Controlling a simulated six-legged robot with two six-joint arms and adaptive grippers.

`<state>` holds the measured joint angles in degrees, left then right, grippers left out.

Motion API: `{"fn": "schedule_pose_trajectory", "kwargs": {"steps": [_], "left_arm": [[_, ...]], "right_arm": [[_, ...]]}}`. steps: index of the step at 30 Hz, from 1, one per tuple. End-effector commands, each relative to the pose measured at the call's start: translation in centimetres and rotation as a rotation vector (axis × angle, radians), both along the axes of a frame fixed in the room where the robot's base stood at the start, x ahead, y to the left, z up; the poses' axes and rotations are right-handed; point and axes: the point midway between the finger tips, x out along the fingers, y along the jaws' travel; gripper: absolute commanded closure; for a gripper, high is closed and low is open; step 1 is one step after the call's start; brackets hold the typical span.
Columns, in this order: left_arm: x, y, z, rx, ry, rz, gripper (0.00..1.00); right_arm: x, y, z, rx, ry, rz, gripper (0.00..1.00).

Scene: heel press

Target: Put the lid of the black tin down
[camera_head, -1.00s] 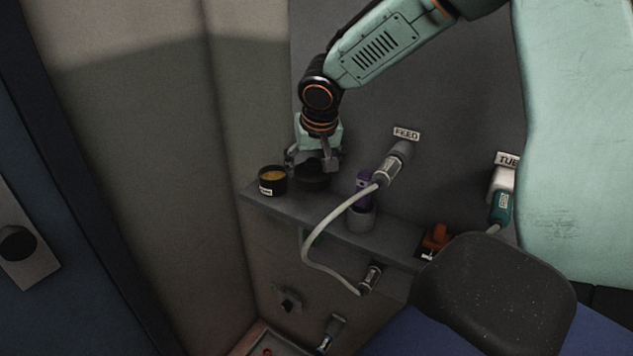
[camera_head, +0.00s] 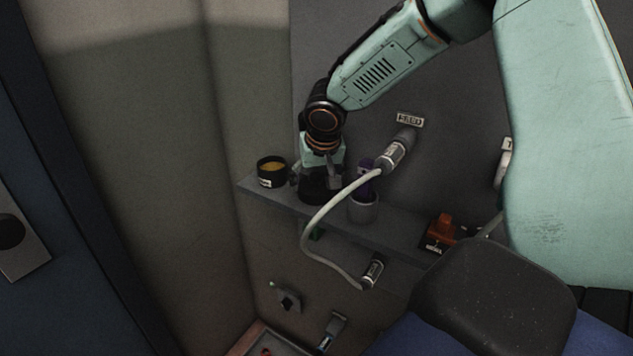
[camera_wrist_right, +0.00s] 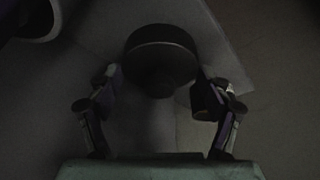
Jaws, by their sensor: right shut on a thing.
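The black tin (camera_head: 272,179) stands open on the grey shelf at its left end, with yellow contents and a pale label. My right gripper (camera_head: 320,182) points down just right of the tin. It is shut on the dark round lid (camera_head: 316,193), which is low over or on the shelf; I cannot tell if it touches. In the right wrist view the lid (camera_wrist_right: 160,48) sits between the fingers of my right gripper (camera_wrist_right: 160,90). My left gripper is not in view.
A grey cup (camera_head: 363,211) with a purple item stands close right of the lid. A pale hose (camera_head: 318,217) loops in front of the shelf (camera_head: 398,232) from a wall connector. An orange item (camera_head: 442,226) on a black base is farther right.

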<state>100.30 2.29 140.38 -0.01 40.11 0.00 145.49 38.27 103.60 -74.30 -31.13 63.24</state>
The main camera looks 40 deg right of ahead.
Motion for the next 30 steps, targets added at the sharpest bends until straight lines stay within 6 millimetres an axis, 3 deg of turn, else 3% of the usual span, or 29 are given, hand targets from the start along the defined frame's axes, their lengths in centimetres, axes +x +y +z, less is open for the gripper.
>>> {"fn": "schedule_pose_trajectory", "kwargs": {"steps": [9,10,17,30], "left_arm": [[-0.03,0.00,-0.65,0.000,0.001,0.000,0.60],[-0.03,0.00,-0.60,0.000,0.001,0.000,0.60],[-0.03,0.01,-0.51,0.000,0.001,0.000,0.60],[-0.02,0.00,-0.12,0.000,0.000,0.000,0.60]], "right_arm": [[0.00,0.02,-0.52,0.000,0.000,0.001,0.39],[-0.01,0.03,-0.47,0.000,0.000,0.001,0.20],[0.00,0.03,-0.38,0.000,0.000,0.000,0.00],[-0.01,0.03,-0.04,0.000,0.000,0.000,0.00]]}}
